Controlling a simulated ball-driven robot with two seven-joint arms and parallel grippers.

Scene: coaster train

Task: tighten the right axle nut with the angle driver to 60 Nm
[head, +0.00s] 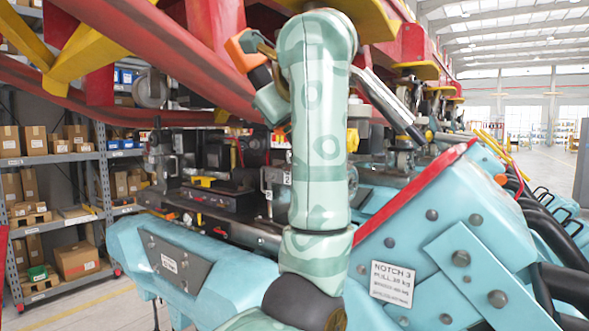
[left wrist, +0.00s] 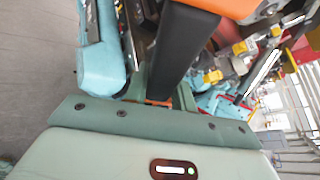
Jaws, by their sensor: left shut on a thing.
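The angle driver shows in the left wrist view as a dark handle (left wrist: 182,45) with an orange body at the top. In the head view its orange and black end (head: 243,52) shows left of my raised mint arm. My left gripper (left wrist: 168,92) is shut on the dark handle. In the head view it is mostly hidden behind my arm, with a mint part (head: 270,103) showing. The driver's working end is not clearly visible. I cannot make out the right axle nut or whether the driver touches it. My right gripper is not in view.
A red and yellow coaster frame (head: 160,40) hangs low overhead. Pale blue train bodies (head: 455,225) crowd the right, and another blue beam (head: 200,265) lies at lower left. A shelf with boxes (head: 75,205) stands at far left. Free room around the arm is tight.

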